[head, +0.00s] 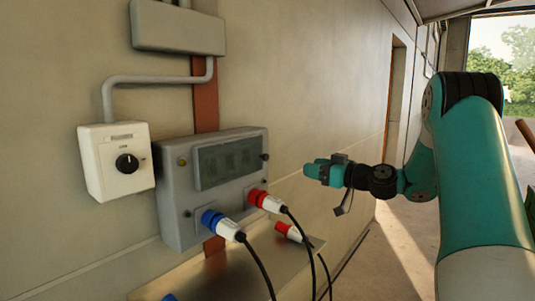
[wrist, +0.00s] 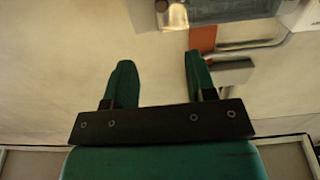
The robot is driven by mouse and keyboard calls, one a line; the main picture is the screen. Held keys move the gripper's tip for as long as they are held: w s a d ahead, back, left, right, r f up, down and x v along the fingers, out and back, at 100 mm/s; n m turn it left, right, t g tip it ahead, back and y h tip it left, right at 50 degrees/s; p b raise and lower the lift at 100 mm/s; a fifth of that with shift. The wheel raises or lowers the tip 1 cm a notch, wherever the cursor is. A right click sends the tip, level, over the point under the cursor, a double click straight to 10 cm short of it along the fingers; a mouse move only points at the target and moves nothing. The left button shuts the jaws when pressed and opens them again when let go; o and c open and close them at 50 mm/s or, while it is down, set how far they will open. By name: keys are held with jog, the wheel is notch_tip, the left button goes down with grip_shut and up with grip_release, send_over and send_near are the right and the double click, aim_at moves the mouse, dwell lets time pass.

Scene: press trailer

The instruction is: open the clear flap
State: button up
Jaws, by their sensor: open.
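The clear flap (head: 230,161) is a dark, see-through panel on the front of a grey wall box (head: 180,222). It looks shut, lying flat against the box front. Dim shapes show behind it. My gripper (head: 314,169) is to the right of the box at about flap height, apart from it and touching nothing. In the wrist view my gripper (wrist: 158,58) has its two green fingers spread with nothing between them. The grey box (wrist: 225,10) is only partly in that view, at the top edge, so the flap is not clear there.
Blue (head: 222,224) and red (head: 265,201) plugs with black cables stick out below the flap. Another red plug (head: 288,231) lies on a metal shelf (head: 225,275). A white dial box (head: 117,163) is at left, a grey conduit box (head: 178,27) above. Bare wall lies right of the box.

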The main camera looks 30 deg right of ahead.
aim_at(267, 158)
jog(key=p+x, duration=0.8)
jog(key=x, duration=0.8)
jog(key=shift+a, duration=0.15)
jog(key=shift+w+a, duration=0.15)
jog(key=shift+w, duration=0.25)
jog(key=shift+f, duration=0.1)
jog(key=shift+c, duration=0.2)
grip_shut()
